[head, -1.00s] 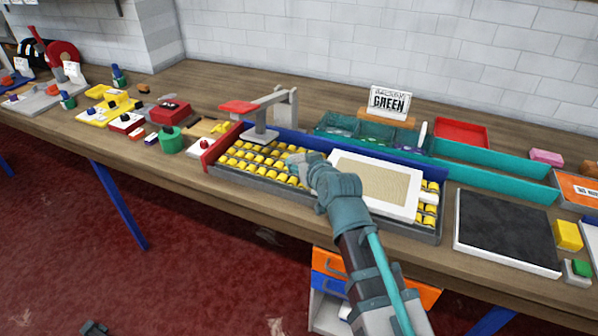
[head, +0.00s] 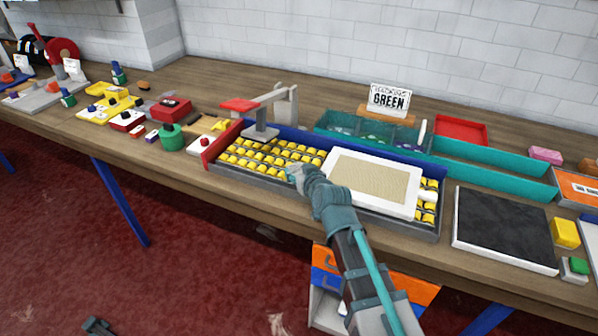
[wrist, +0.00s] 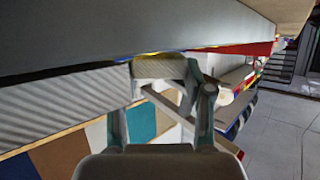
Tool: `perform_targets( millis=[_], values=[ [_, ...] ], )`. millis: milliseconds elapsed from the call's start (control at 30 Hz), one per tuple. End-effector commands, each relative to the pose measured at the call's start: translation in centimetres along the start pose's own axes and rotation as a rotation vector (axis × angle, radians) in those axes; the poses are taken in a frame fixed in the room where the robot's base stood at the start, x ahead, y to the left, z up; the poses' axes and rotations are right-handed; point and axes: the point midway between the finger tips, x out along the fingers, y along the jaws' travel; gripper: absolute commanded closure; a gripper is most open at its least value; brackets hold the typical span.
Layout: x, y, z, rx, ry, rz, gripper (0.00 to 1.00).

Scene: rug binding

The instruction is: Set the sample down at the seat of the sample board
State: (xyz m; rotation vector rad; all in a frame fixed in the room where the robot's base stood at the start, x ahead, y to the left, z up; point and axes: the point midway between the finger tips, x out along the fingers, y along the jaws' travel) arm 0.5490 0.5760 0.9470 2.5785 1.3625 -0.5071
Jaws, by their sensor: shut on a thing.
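My gripper (head: 293,173) is low over the front left part of the roller bed in the head view. In the wrist view my gripper (wrist: 162,78) is shut on a small pale piece with a yellowish upper edge, which I take as the sample (wrist: 160,67). The fingers hide its sides, and the head view does not show it clearly. A panel of brown, tan, white and teal squares (wrist: 141,122) shows beyond the fingers; I cannot tell whether it is the sample board. No seat can be made out.
A white-framed beige panel (head: 372,184) lies on the yellow rollers (head: 265,154), right of my gripper. A grey stand with a red arm (head: 262,115) rises behind. A dark slab (head: 503,230) lies right. Teal trays (head: 490,171) and a GREEN sign (head: 389,98) stand behind.

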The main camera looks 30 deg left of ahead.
Motion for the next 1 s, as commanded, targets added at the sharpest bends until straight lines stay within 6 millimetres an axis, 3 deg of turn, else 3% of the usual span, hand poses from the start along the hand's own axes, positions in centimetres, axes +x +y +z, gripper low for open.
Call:
perform_targets(
  millis=[200, 233, 367, 800, 1000],
  values=[
    [0.2, 0.0, 0.4, 0.0, 0.0, 0.0, 0.78],
    [0.1, 0.0, 0.3, 0.0, 0.0, 0.0, 0.46],
    [0.1, 0.0, 0.3, 0.0, -0.001, 0.0, 0.24],
    [-0.1, 0.0, -0.2, 0.0, 0.0, 0.0, 0.24],
    [-3.1, 0.0, 0.2, 0.0, 0.001, 0.001, 0.24]
  ],
)
